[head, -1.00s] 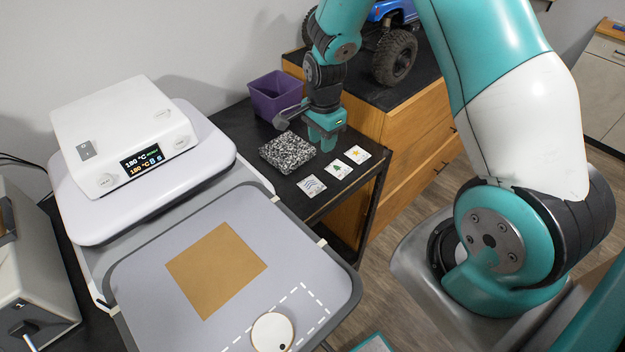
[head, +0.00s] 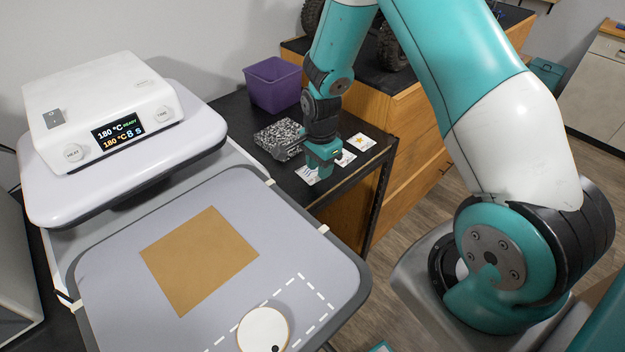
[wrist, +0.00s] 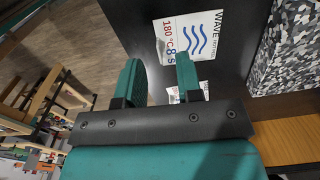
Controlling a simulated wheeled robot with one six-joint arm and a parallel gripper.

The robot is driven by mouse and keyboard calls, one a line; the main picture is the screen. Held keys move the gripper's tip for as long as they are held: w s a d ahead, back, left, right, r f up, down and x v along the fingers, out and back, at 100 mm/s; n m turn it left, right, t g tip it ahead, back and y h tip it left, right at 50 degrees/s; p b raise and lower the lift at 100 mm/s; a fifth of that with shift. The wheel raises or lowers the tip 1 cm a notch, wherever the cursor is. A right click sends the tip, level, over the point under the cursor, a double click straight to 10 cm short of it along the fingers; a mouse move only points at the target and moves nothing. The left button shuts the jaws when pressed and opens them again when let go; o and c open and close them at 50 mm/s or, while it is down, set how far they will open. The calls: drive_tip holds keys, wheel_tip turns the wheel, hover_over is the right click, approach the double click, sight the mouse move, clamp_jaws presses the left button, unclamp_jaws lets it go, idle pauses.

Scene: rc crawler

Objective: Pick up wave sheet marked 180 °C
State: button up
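The wave sheet (wrist: 203,32) is a white card with blue wavy lines, the word WAVE and "180 °C 8 S" in red and blue. It lies flat on the black table top. In the head view its white edge (head: 307,175) shows beneath my gripper, which hides most of it. My gripper (head: 322,168) is over the sheet near the table's front edge. In the wrist view my gripper (wrist: 157,75) has its two teal fingers apart with nothing between them. Whether the fingertips touch the sheet I cannot tell.
A star sheet (head: 361,142) and a partly hidden sheet (head: 346,158) lie to the right. A speckled block (head: 277,138) and a purple bin (head: 272,84) stand behind. A heat press (head: 105,130) with a grey platen (head: 105,250) fills the left.

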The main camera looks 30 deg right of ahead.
wheel_tip(320, 180, down, 3)
drive_tip(key=shift+r+b, duration=0.1)
drive_tip(key=shift+b, duration=0.5)
drive_tip(key=shift+r, duration=0.1)
clamp_jaws()
